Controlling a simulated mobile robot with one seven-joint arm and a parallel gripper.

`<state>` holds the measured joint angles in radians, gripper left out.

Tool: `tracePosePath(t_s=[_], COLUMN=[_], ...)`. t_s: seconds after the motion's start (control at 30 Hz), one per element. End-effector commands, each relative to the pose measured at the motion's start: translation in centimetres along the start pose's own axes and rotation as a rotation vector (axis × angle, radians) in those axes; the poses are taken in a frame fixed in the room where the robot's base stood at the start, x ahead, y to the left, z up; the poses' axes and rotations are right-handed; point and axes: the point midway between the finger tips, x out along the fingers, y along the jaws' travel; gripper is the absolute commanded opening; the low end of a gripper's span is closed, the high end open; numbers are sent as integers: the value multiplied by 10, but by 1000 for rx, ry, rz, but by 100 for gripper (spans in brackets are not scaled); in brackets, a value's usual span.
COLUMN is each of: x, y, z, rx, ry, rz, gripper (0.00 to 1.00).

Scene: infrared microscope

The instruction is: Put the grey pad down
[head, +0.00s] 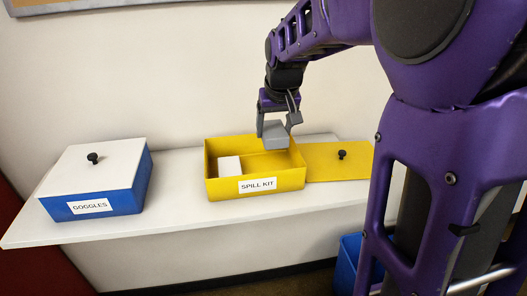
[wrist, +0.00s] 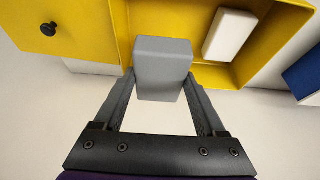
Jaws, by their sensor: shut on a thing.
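The grey pad (head: 274,134) is a small grey block held in my gripper (head: 276,122). It also shows in the wrist view (wrist: 163,68), between the two fingers of my gripper (wrist: 162,85). My gripper is shut on it. The pad is above the right part of the open yellow box labelled SPILL KIT (head: 222,190); the gap below it is hard to judge. A white block (head: 229,166) lies in the left part of the box and shows beside the pad in the wrist view (wrist: 229,35).
A yellow lid (head: 325,160) with a black knob lies right of the box on the white shelf (head: 170,215). A closed blue box labelled GOGGLES (head: 130,195), with a white lid, stands at left. A blue bin (head: 348,262) is below. The wall is close behind.

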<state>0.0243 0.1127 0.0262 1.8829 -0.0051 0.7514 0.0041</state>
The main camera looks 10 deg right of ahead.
Motion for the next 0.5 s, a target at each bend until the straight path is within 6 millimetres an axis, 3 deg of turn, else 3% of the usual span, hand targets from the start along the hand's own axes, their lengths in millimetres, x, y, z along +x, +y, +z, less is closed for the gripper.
tracePosePath(t_s=[0.2,0.5], x=[34,69], y=[0,0], z=[15,30], rx=[0,0], ry=[-5,-5], rz=[0,0], gripper=[3,3])
